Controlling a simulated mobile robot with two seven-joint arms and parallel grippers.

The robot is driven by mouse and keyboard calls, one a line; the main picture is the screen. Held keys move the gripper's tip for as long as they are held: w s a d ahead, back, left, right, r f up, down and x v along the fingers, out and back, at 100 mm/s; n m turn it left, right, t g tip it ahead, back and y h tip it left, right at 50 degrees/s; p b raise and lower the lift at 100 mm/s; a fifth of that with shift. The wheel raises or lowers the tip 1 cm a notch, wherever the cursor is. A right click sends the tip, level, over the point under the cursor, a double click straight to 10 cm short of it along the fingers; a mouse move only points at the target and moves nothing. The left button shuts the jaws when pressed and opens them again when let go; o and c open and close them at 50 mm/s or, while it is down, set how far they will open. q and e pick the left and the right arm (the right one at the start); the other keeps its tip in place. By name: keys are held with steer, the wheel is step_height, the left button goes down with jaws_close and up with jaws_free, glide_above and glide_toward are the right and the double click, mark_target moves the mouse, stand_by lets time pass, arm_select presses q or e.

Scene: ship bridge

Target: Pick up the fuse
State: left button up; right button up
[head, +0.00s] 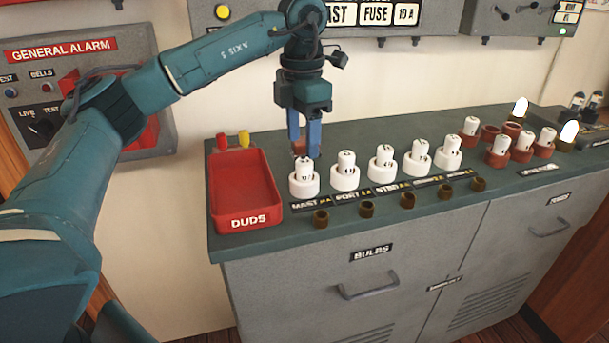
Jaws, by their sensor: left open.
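Several white fuses stand upright in white round holders along the green counter top. The leftmost fuse (304,169) stands in its holder (304,186) behind the MAST label (309,203). My left gripper (304,153) points straight down just above and around the top of this fuse. Its two blue fingers are apart, one on each side; I cannot tell whether they touch the fuse. A small reddish-brown patch shows between the fingers, and I cannot tell what it is. My right gripper is out of view.
A red DUDS tray (248,222) lies empty to the left. Neighbouring fuses (345,165) stand close on the right. Small brown sockets (321,217) line the front edge. Red holders with white pieces (498,147) and lit bulbs (520,108) stand farther right. A wall panel (375,15) hangs behind.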

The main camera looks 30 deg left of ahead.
mark_target(305, 160)
arm_select(q)
steer(key=f, duration=0.5)
steer(key=shift+w+d+f, duration=0.15)
steer(key=shift+w+f, duration=0.05)
steer(key=shift+f, duration=0.2)
steer(key=c, duration=1.1)
